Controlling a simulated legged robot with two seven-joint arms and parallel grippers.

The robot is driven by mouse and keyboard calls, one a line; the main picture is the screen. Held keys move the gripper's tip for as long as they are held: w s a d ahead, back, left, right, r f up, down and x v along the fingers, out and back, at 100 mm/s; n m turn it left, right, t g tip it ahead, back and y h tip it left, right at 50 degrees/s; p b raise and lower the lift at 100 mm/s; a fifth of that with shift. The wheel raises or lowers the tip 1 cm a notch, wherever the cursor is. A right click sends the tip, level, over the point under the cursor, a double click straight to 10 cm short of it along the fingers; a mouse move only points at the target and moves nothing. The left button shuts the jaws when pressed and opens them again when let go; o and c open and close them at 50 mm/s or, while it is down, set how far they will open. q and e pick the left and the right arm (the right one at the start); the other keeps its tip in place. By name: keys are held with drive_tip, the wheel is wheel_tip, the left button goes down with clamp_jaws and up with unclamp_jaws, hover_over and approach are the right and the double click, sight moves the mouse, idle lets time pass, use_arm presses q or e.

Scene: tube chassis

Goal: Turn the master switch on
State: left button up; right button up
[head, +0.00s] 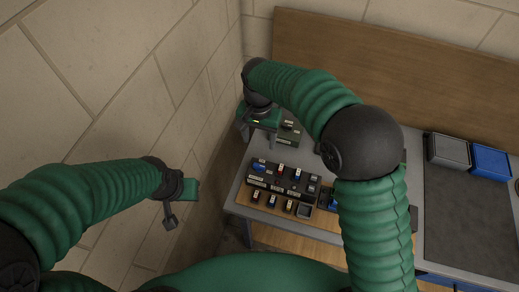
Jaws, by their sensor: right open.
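My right gripper (257,136) points down over the back left corner of the bench and is open, with its two fingers apart. A small dark box (288,134) with a light label sits just right of its fingers. I cannot tell whether this box is the master switch. A black switch panel (284,180) lies nearer the front, with a blue knob, red and blue switches and small labels. Its labels are too small to read. My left gripper (178,207) hangs left of the bench, away from the panel, and its jaw opening is unclear.
The grey bench (240,180) stands against a wooden backboard (400,75) and close to a block wall (120,70) on the left. A grey bin (448,151) and a blue bin (490,162) stand at the back right. A dark mat (470,235) lies in front of them. My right arm hides the middle.

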drive_tip(key=p, duration=0.1)
hover_over(258, 165)
drive_tip(key=s, duration=0.1)
wheel_tip(258, 165, down, 4)
drive_tip(key=f, duration=0.3)
drive_tip(key=w+f+p, duration=0.1)
drive_tip(key=f, duration=0.3)
drive_tip(key=f+p, duration=0.1)
drive_tip(key=f, duration=0.2)
drive_tip(key=shift+w+d+f, duration=0.15)
drive_tip(key=shift+d, duration=0.05)
drive_tip(key=shift+f+p, duration=0.3)
drive_tip(key=shift+s+f, duration=0.1)
drive_tip(key=shift+s, duration=0.15)
drive_tip(key=shift+a, duration=0.1)
drive_tip(key=shift+c, duration=0.8)
drive_tip(key=shift+w+f, duration=0.1)
drive_tip(key=shift+w, duration=0.05)
drive_tip(key=c, duration=0.5)
use_arm(q)
drive_tip(key=v, duration=0.3)
drive_tip(key=shift+w+r, duration=0.3)
drive_tip(key=shift+r, duration=0.1)
use_arm(e)
clamp_jaws()
